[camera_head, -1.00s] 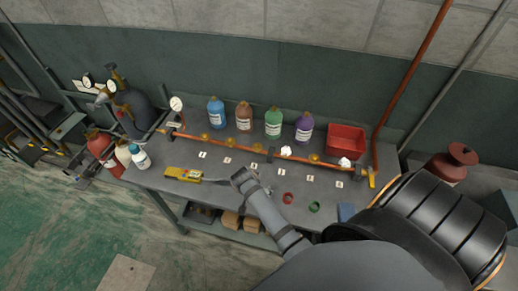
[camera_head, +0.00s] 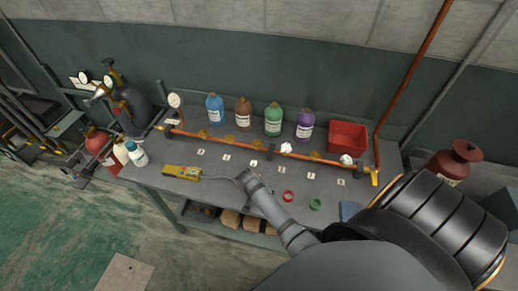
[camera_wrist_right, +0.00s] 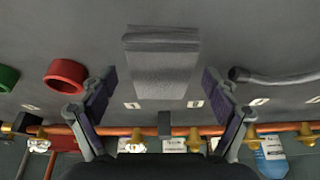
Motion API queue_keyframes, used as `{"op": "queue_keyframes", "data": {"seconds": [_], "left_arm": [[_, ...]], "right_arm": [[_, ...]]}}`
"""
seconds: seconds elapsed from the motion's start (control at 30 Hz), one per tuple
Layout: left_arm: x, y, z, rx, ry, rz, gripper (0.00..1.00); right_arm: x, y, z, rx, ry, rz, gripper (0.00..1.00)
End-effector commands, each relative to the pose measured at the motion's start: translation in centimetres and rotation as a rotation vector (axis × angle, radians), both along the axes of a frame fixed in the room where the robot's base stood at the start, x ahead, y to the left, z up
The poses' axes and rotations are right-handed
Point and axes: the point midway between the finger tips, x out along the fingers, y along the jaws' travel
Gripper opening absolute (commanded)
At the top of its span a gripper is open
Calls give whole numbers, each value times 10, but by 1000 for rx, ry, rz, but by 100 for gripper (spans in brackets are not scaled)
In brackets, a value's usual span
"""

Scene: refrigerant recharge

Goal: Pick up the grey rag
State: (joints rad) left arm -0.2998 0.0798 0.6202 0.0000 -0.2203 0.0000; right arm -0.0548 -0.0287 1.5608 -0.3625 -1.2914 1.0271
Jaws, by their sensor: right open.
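The grey rag (camera_wrist_right: 162,68) lies folded on the grey bench top, in the upper middle of the right wrist view. In the head view I cannot make it out; my right arm covers that part of the bench. My right gripper (camera_wrist_right: 162,92) is open and empty, with one finger to either side of the rag's near end in the wrist view. How high the fingers are above the bench is hard to tell. In the head view the right gripper (camera_head: 250,181) is over the front middle of the bench. My left gripper is not in view.
A red ring (camera_wrist_right: 66,76) and a green ring (camera_wrist_right: 7,77) lie beside the rag. The yellow detector (camera_head: 182,172) with its grey probe lies on the other side. A copper pipe (camera_head: 268,148) crosses the bench, with bottles and a red bin (camera_head: 348,137) behind it.

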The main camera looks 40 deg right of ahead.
Motion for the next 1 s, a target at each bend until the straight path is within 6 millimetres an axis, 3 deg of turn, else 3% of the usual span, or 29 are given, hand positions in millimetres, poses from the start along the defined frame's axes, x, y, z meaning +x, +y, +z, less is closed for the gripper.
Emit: {"op": "queue_keyframes", "data": {"seconds": [0.47, 0.9, 1.0], "left_arm": [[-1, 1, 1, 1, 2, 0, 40], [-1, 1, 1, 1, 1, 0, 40], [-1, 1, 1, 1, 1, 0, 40]], "right_arm": [[0, 0, -4, 0, 0, 0, 88], [0, 0, -4, 0, 0, 0, 31], [0, 0, -4, 0, 0, 0, 30]]}}
